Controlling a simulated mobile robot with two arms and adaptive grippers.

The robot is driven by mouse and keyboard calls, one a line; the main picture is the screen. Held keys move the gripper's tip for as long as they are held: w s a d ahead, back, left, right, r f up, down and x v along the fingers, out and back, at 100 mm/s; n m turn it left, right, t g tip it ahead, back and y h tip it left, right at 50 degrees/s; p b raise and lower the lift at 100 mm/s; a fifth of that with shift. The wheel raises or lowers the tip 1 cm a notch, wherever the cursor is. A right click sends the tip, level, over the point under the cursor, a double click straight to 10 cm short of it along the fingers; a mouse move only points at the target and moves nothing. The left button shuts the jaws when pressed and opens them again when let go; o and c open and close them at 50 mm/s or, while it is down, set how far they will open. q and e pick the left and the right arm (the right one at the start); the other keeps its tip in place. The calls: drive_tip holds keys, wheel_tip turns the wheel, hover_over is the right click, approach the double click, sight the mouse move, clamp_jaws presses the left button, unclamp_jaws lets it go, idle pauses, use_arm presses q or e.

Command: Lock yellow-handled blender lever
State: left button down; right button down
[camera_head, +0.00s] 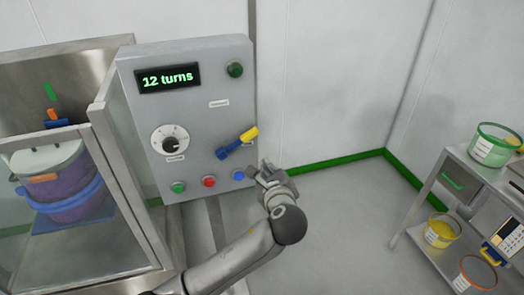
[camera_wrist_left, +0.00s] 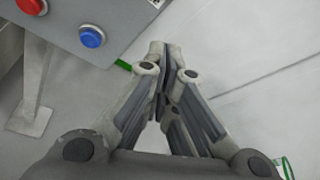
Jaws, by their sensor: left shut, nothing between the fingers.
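The lever with the yellow handle (camera_head: 249,133) is on the front of the grey control panel (camera_head: 215,75) in the head view. Its blue base is at lower left and the yellow end points up and right. My left gripper (camera_head: 262,170) is just below and right of the lever, near the panel's lower right edge, apart from the yellow handle. In the left wrist view the fingers of my left gripper (camera_wrist_left: 166,50) are together with nothing between them. The lever is not in the wrist view. My right gripper is not in view.
The panel has a "12 turns" display (camera_head: 167,78), a dial (camera_head: 170,141), and green, red and blue buttons; the blue button (camera_wrist_left: 92,37) is close to my left gripper. A glass-fronted enclosure (camera_head: 130,170) stands left. A shelf cart (camera_head: 430,200) with tubs stands right. Floor between is clear.

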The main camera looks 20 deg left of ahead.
sight(238, 143)
use_arm(q)
drive_tip(key=w+a+p, duration=0.3)
drive_tip(key=w+a, duration=0.2)
drive_tip(key=w, duration=0.2)
drive_tip(key=shift+w+a+r, duration=0.25)
drive_tip(key=shift+r, duration=0.05)
drive_tip(key=shift+r+p, duration=0.15)
drive_tip(key=shift+p, duration=0.15)
